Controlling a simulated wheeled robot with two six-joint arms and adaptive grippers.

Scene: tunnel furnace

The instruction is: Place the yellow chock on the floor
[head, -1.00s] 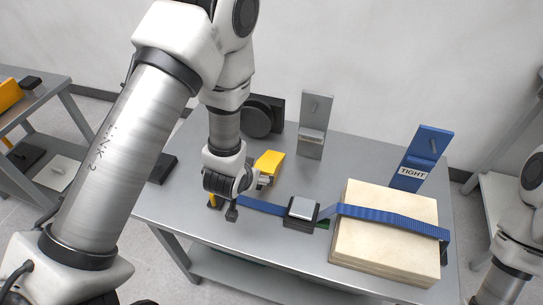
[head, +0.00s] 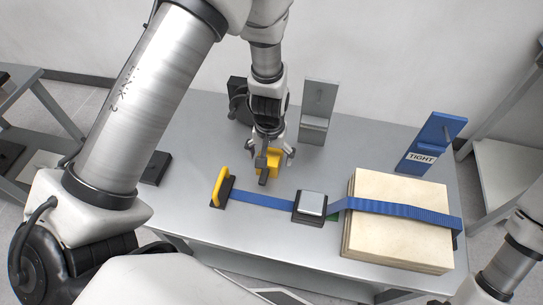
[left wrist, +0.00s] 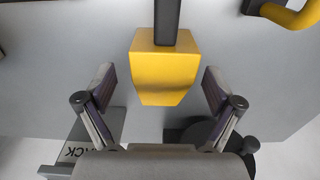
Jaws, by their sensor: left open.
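The yellow chock (head: 273,157) is on the grey table, partly hidden by my left gripper in the head view. A dark bar (head: 263,172) shows at its near side. In the left wrist view the yellow chock (left wrist: 165,80) is a wedge-like block with the dark bar at its upper end. My left gripper (head: 271,154) points down over the chock. Its two fingers (left wrist: 160,85) are spread on either side, with a visible gap to the chock on each side. My right gripper is out of view. Floor (head: 70,82) shows left of the table.
On the table (head: 330,160) are a yellow handle (head: 219,185), a blue strap with a buckle (head: 311,204), a strapped pale stack (head: 400,230), a grey bracket (head: 317,115) and a blue "TIGHT" bracket (head: 430,140). A dark round object (head: 238,100) stands behind my left gripper.

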